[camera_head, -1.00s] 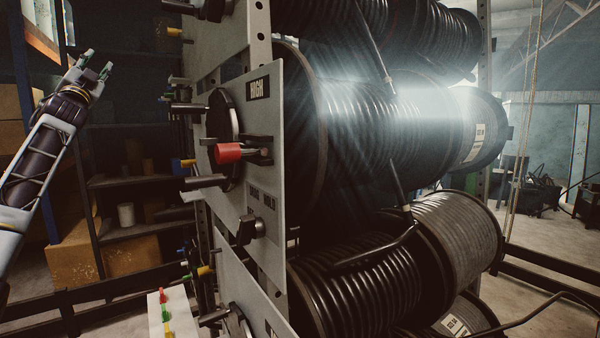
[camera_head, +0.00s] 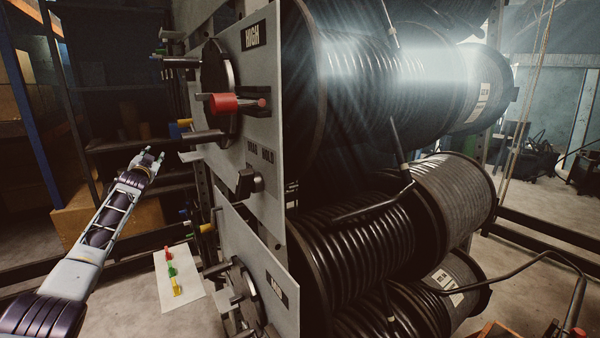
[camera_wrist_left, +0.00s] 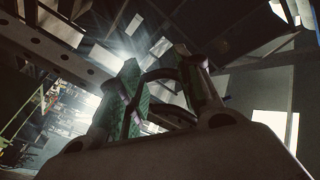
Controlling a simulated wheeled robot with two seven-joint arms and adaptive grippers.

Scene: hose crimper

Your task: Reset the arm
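My left arm comes in from the lower left of the head view. Its gripper (camera_head: 152,155) points up and away, left of the grey crimper panel (camera_head: 262,150) and apart from it. The two fingers stand apart with nothing between them. In the left wrist view the green-padded fingers (camera_wrist_left: 160,92) also show a gap, against the roof beams. My right gripper is in neither view.
The panel carries a red-handled lever (camera_head: 224,103) and a black knob (camera_head: 248,182). Large hose reels (camera_head: 350,245) fill the right side. A white card (camera_head: 180,280) with coloured pieces sits low, near the arm. Dark shelving with boxes (camera_head: 125,222) stands behind.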

